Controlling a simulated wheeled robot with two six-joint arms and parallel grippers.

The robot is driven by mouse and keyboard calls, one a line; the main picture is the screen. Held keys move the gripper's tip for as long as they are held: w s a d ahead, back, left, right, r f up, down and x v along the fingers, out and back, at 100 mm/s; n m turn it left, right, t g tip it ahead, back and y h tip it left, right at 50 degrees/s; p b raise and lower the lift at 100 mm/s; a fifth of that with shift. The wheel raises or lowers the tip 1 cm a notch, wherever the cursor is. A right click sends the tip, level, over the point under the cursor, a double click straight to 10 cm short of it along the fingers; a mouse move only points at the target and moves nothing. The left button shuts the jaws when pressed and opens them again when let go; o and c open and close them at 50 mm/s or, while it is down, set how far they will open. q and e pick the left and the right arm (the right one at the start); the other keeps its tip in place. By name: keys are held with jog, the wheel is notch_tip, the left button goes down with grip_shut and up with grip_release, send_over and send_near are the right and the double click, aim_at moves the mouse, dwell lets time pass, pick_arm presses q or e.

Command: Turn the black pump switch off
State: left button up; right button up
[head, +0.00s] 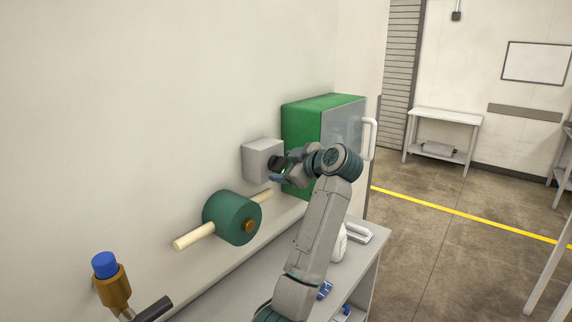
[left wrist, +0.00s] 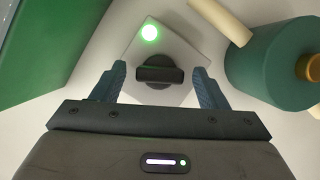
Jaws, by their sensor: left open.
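The black pump switch (left wrist: 160,72) is a dark knob with a raised bar on the front of a grey box (head: 261,160) fixed to the wall. In the left wrist view the bar lies roughly crosswise, and a green light (left wrist: 150,32) glows on the box near it. My left gripper (left wrist: 162,85) is open, with its two blue fingers on either side of the knob and a gap on each side. In the head view the left gripper (head: 279,170) is at the box front and partly covers the switch (head: 275,162). My right gripper is not in view.
A green cabinet (head: 300,122) with a clear front and white handle stands just beyond the box. A green cylinder (head: 232,217) on a cream pipe is on the near side. A blue-capped brass fitting (head: 105,265) is at lower left. A grey bench (head: 365,250) holds white items below.

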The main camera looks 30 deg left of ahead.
pick_arm(q)
jog(key=shift+c, duration=1.1)
jog(key=c, duration=0.8)
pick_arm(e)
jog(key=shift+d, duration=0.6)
